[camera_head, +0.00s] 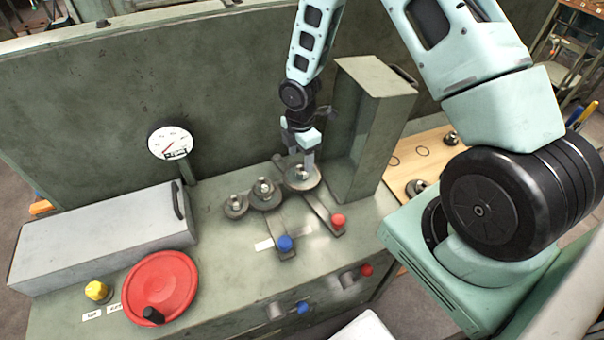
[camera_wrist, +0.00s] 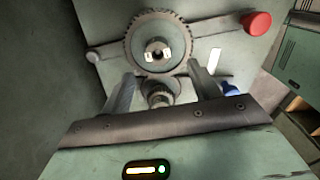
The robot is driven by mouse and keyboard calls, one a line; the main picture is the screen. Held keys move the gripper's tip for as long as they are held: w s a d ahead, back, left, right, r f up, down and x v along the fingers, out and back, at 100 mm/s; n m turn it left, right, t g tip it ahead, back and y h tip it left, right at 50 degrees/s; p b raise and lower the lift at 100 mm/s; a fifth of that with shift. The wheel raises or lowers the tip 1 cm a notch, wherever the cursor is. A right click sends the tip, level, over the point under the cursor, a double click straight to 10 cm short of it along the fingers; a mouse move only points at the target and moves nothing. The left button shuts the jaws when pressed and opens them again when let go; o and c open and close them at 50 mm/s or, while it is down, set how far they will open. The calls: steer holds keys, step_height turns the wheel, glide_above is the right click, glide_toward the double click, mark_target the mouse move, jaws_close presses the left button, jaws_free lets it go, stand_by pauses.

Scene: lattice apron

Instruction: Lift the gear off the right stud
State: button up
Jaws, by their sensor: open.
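Three grey gears stand in a row on the green bench top. The right gear (camera_head: 300,182) sits around the right stud, with the middle gear (camera_head: 263,197) and the left gear (camera_head: 235,207) beside it. My gripper (camera_head: 307,164) points down just above the right gear and partly hides it and its stud. In the wrist view the toothed right gear (camera_wrist: 137,45) lies beyond my open fingers (camera_wrist: 160,74), with the stud (camera_wrist: 158,47) at its centre. Whether a finger touches the gear cannot be told.
A tall green box (camera_head: 368,130) stands close right of the gripper. Levers with a red knob (camera_head: 338,220) and a blue knob (camera_head: 285,243) lie in front of the gears. A gauge (camera_head: 170,143), grey case (camera_head: 100,240) and red handwheel (camera_head: 160,287) are left. A wooden board (camera_head: 420,155) lies right.

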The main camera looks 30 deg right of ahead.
mark_target(302, 166)
steer(key=shift+d+f+p, duration=0.15)
steer(key=shift+f+p, duration=0.3)
steer(key=shift+f, duration=0.05)
steer(key=shift+w+d+f+p, duration=0.15)
steer(key=shift+f+p, duration=0.75)
steer(key=shift+f, duration=1.2)
steer(key=shift+c, duration=0.3)
jaws_close()
